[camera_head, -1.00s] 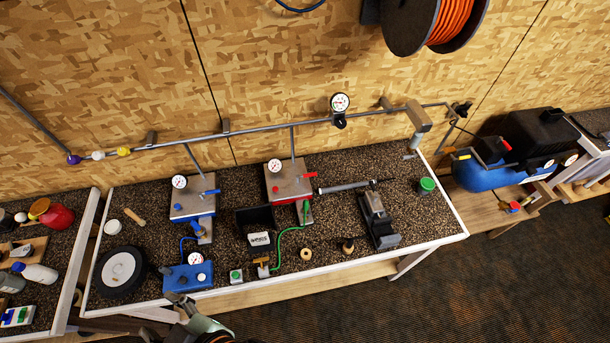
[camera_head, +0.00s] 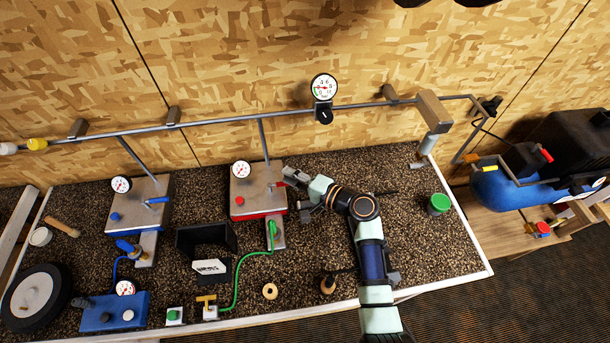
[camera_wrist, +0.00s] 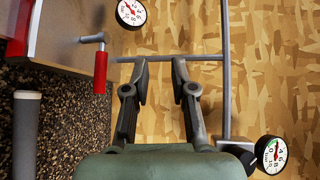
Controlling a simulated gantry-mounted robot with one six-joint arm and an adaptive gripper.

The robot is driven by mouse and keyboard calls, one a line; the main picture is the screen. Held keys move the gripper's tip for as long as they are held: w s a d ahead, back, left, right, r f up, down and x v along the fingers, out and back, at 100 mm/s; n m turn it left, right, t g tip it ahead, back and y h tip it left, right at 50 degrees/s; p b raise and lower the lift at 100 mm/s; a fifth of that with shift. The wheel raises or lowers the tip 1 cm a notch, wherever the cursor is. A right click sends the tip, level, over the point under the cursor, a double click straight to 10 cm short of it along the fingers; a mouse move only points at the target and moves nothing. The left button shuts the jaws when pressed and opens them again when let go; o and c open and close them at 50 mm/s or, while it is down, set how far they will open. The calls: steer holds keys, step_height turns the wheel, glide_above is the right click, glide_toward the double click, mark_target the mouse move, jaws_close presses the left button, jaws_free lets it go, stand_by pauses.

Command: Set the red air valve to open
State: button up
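The red valve lever (camera_wrist: 100,72) shows in the wrist view, left of my left finger and apart from it. Its red sleeve hangs from a bent grey stem (camera_wrist: 92,39) on the side of the steel-topped red box. My gripper (camera_wrist: 160,68) is open, with nothing between its two fingers. In the head view, my gripper (camera_head: 294,190) is at the right side of the red box (camera_head: 255,190).
A pressure gauge (camera_head: 241,169) stands on the red box, and a pipe (camera_head: 263,140) rises behind it. A blue box (camera_head: 140,205) with a blue lever is to the left. A green hose (camera_head: 240,280) runs below, and a green-lidded can (camera_head: 438,203) stands to the right.

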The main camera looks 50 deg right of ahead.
steer(key=d+m, duration=0.1)
steer(key=d, duration=0.1)
steer(key=b, duration=0.2)
glide_toward(281, 183)
steer(key=w, duration=0.2)
steer(key=w+f, duration=0.1)
steer(key=w, duration=0.1)
steer(key=shift+d+f, duration=0.1)
steer(key=shift+w+f+b, duration=0.3)
steer(key=shift+w+f, duration=0.1)
steer(key=shift+w, duration=0.2)
steer(key=shift+w+f+b, duration=0.3)
steer(key=shift+w+f, duration=0.1)
steer(key=shift+w, duration=0.15)
steer(key=w, duration=0.4)
steer(key=shift+w+r+b, duration=0.1)
steer(key=shift+w+b, duration=0.05)
steer(key=shift+b, duration=0.25)
steer(key=shift+w+a, duration=0.3)
steer(key=shift+w, duration=0.2)
steer(key=shift+d, duration=0.1)
jaws_close()
steer(key=shift+h, duration=0.3)
